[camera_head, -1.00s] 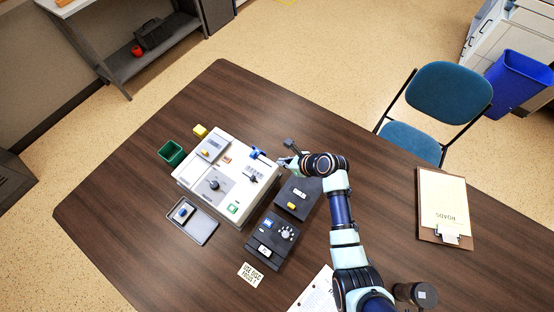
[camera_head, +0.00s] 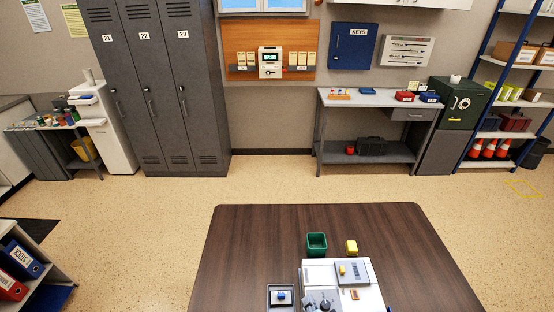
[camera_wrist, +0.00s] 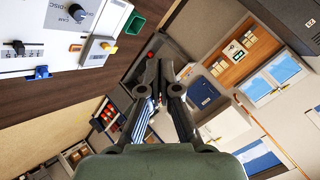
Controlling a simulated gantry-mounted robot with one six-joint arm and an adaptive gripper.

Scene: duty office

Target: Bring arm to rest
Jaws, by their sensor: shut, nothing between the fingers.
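My gripper (camera_wrist: 158,95) shows in the wrist view with its two dark fingers together and nothing between them. It points out across the room, above and beside the desk. The arm and gripper are out of the head view. The dark wooden desk (camera_head: 240,255) fills the lower middle of the head view. A white machine (camera_head: 372,296) stands on it at the bottom edge, partly cut off. The machine also shows at the upper left of the wrist view (camera_wrist: 28,28), apart from the fingers.
A green bin (camera_head: 317,243) and a yellow block (camera_head: 351,247) stand behind the machine. A grey tray (camera_head: 281,300) lies left of it. Grey lockers (camera_head: 160,85), a steel bench (camera_head: 375,100) and a green safe (camera_head: 459,103) line the back wall. The floor between is clear.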

